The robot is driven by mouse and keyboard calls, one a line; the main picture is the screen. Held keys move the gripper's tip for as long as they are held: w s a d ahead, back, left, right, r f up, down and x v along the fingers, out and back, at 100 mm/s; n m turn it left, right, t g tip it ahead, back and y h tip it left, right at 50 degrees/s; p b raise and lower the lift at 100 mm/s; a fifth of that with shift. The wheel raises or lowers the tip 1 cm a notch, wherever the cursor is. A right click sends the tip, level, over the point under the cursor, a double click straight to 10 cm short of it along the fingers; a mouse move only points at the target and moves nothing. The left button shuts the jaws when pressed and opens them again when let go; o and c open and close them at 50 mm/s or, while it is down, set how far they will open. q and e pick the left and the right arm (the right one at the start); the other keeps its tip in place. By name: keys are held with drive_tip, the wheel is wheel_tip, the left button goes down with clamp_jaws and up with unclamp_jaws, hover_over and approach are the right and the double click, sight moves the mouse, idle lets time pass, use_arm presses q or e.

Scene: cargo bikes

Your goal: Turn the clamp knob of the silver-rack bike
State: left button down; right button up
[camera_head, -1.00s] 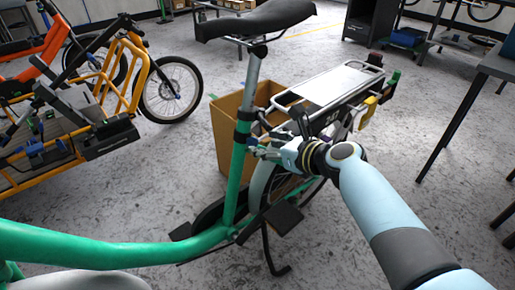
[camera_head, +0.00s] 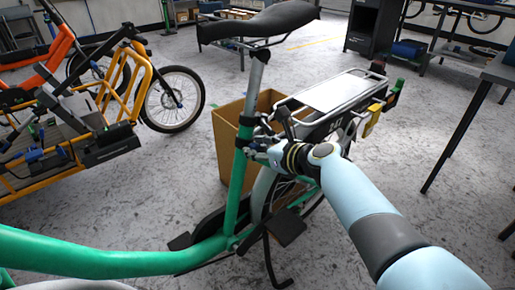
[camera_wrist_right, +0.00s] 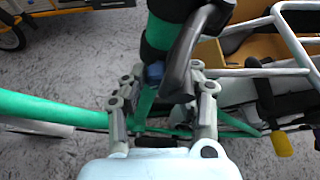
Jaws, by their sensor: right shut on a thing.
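The green bike with the silver rack (camera_head: 335,91) stands in front of me, its black saddle (camera_head: 259,22) above a silver seat post. A black clamp collar (camera_head: 246,118) sits at the top of the green seat tube. The small blue clamp knob (camera_wrist_right: 154,72) shows beside the tube in the right wrist view, partly hidden by a dark curved lever (camera_wrist_right: 184,52). My right gripper (camera_head: 254,147) is against the collar area; in the wrist view its fingers (camera_wrist_right: 166,74) stand either side of the knob, shut on it. Exact contact is hidden. My left gripper is not in view.
A cardboard box (camera_head: 227,142) stands on the floor behind the seat tube. A bike with a yellow frame (camera_head: 112,88) is at the left. A dark table (camera_head: 484,62) stands at the right. Open grey floor lies between them.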

drive_tip(key=shift+d+r+m+y+p, duration=0.15)
drive_tip(key=shift+m+y+p, duration=0.15)
drive_tip(key=shift+p, duration=0.15)
clamp_jaws()
drive_tip(key=shift+w+m+g+y+p, duration=0.1)
drive_tip(key=shift+m+g+y+p, duration=0.35)
drive_tip(key=shift+m, duration=0.75)
drive_tip(key=shift+f+y, duration=0.2)
drive_tip(key=shift+y, duration=0.05)
drive_tip(key=o, duration=1)
unclamp_jaws()
drive_tip(key=v, duration=1.2)
